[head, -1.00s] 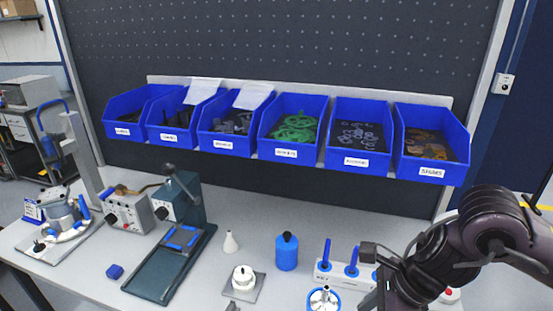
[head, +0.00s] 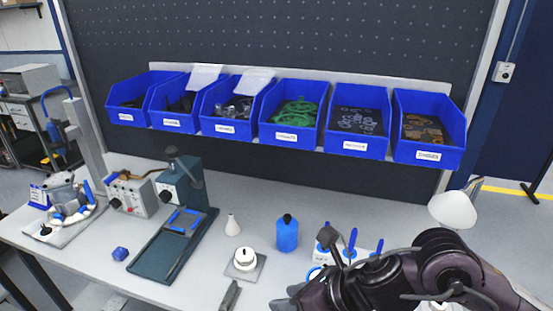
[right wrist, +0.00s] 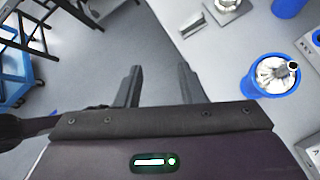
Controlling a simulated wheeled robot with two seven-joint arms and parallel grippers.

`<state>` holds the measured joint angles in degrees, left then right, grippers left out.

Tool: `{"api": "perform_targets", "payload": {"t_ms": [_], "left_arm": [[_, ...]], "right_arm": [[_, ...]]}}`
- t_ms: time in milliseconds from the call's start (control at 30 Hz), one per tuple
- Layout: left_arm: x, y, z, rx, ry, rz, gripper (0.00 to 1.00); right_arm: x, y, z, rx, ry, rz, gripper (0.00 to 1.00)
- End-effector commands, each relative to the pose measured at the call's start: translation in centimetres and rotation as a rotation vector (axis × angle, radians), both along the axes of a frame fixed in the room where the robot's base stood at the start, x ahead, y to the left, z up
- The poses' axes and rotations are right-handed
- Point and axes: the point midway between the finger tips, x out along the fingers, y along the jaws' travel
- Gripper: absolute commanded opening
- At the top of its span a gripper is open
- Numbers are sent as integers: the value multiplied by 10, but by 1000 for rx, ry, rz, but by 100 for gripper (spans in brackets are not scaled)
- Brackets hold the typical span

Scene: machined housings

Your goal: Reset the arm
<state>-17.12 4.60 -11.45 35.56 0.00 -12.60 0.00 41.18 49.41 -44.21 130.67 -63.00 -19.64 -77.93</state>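My right arm (head: 400,280) reaches in from the right over the front right of the bench in the head view. Its gripper (head: 285,303) is low at the bottom edge, where its fingers are hard to make out. In the right wrist view the right gripper (right wrist: 158,85) has its two dark fingers apart, with nothing between them. Floor and the bench edge show past the fingers. My left arm and left gripper are in neither view.
A blue-rimmed round dish (right wrist: 270,75) with a metal part is close to the right gripper. A white part on a square plate (head: 245,262), a blue bottle (head: 287,235) and a dark press (head: 175,240) stand on the bench. Blue bins (head: 293,115) line the back.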

Motion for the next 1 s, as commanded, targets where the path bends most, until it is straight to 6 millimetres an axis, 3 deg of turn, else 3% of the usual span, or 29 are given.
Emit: {"api": "perform_targets", "payload": {"t_ms": [33, 133, 267, 367, 500, 600, 800, 833, 1000], "left_arm": [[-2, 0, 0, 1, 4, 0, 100], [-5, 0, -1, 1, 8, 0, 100], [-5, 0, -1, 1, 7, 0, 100], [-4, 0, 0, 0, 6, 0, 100], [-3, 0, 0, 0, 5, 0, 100], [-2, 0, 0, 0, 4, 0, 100], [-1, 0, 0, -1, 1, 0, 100], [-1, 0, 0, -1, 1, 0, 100], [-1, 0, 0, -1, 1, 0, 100]], "right_arm": [[-2, 16, 3, 92, 43, -83, 36], [6, 38, 17, 313, 161, -326, 36], [22, 37, 31, 623, 385, -724, 36], [34, 13, 26, 844, 592, -1070, 36], [33, -42, -8, 1113, 882, -1605, 36], [18, -80, -39, 1247, 1035, -1952, 36], [-30, -133, -91, 1405, 1198, -2512, 36], [-37, -139, -97, -1382, -1177, 2511, 36], [-83, -165, -126, -1154, -961, 2299, 36]]}}
